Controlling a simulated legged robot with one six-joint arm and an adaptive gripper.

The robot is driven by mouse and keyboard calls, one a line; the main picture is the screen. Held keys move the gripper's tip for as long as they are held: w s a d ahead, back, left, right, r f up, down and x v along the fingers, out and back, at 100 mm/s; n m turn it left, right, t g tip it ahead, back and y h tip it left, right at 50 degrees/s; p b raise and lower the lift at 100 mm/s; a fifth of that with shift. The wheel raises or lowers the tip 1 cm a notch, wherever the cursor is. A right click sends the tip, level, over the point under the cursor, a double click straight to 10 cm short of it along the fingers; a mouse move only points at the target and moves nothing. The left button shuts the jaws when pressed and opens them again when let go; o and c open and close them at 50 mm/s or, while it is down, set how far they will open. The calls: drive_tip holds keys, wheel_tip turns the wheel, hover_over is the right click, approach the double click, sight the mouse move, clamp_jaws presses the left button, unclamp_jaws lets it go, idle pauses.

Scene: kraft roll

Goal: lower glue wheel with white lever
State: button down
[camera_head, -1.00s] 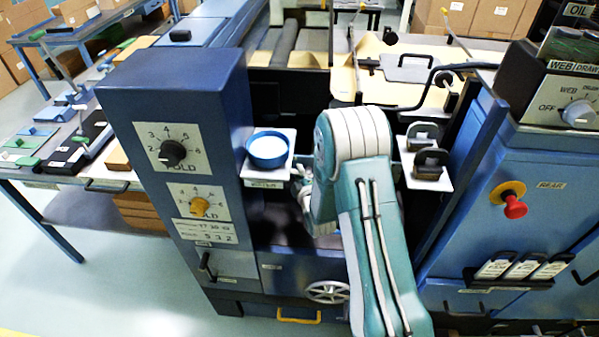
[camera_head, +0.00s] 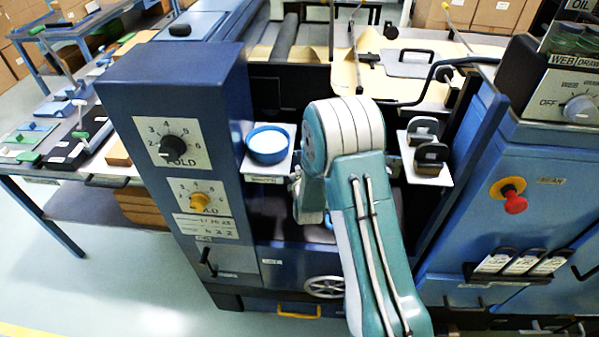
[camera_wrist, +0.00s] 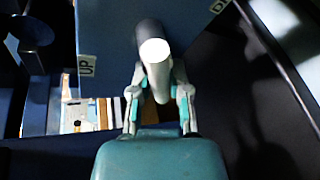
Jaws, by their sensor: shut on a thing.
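The white lever (camera_wrist: 155,58) shows in the wrist view as a pale round-ended bar between my gripper's fingers. My gripper (camera_wrist: 160,90) is shut on it, one finger on each side. An "UP" label (camera_wrist: 87,66) is on the panel left of the lever. Another label (camera_wrist: 219,5), only partly in view, is at the upper right. In the head view my arm covers the lever and most of my gripper. I cannot make out the glue wheel in either view.
A blue cabinet (camera_head: 185,90) with dials stands left of my arm. A blue bowl (camera_head: 268,146) sits on a small white shelf beside it. Black holders (camera_head: 430,155) stand on a shelf to the right. A red knob (camera_head: 514,203) is on the right cabinet.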

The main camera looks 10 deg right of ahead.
drive_tip(key=shift+s+f+n+h, duration=0.1)
drive_tip(key=shift+f+n+h, duration=0.15)
drive_tip(key=shift+n+h, duration=0.05)
idle(0.5)
drive_tip(key=c, duration=0.6)
unclamp_jaws()
drive_tip(key=shift+f, duration=0.1)
drive_tip(key=shift+s+r, duration=0.15)
drive_tip(key=shift+r, duration=0.1)
drive_tip(key=v, duration=1.1)
drive_tip(key=shift+s+a+r, duration=0.1)
drive_tip(key=shift+s+a, duration=0.05)
